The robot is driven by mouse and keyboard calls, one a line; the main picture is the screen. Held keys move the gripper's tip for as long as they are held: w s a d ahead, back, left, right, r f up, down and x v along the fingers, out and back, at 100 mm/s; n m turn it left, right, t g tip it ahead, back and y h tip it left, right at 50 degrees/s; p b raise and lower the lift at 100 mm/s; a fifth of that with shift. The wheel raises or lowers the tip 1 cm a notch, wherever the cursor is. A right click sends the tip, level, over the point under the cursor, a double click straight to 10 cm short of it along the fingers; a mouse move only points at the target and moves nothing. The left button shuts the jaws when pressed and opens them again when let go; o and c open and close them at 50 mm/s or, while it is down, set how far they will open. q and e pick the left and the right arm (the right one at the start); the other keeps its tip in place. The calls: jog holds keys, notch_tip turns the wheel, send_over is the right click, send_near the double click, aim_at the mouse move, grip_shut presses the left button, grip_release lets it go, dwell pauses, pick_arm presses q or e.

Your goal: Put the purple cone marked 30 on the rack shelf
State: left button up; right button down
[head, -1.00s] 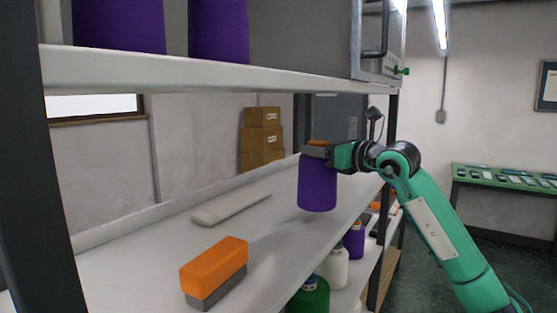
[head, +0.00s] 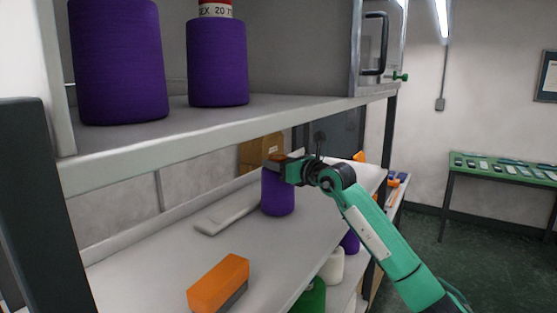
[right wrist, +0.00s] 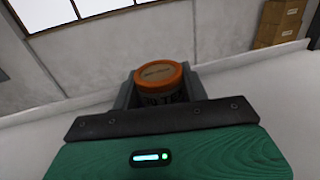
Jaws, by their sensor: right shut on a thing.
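A purple cone (head: 278,194) is at the middle shelf (head: 150,262) of the rack, upright, in the head view. My right gripper (head: 276,163) is shut on its top end. I cannot tell whether its base touches the shelf. In the right wrist view the cone's orange-brown cap (right wrist: 160,75) shows between the jaws; the band below it is mostly hidden and I cannot read a 30. Two more purple cones, a large one (head: 118,62) and a smaller one (head: 217,62) with a label reading 20, stand on the upper shelf (head: 230,128). My left gripper is not in view.
An orange and grey block (head: 219,284) and a pale flat bar (head: 228,211) lie on the middle shelf. A green cone (head: 311,297) and a white cone (head: 333,265) stand lower down. Cardboard boxes (right wrist: 280,20) stand behind the rack.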

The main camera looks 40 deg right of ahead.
jog(key=shift+f, duration=0.15)
jog(key=shift+f, duration=0.1)
jog(key=c, duration=0.7)
grip_release()
jog(key=shift+f, duration=0.1)
jog(key=shift+c, duration=0.2)
jog(key=shift+s+r, duration=0.1)
jog(key=shift+r, duration=0.1)
jog(key=s+d+b, duration=0.2)
jog(key=s+b, duration=0.4)
jog(key=s, duration=0.5)
jog(key=shift+s, duration=0.35)
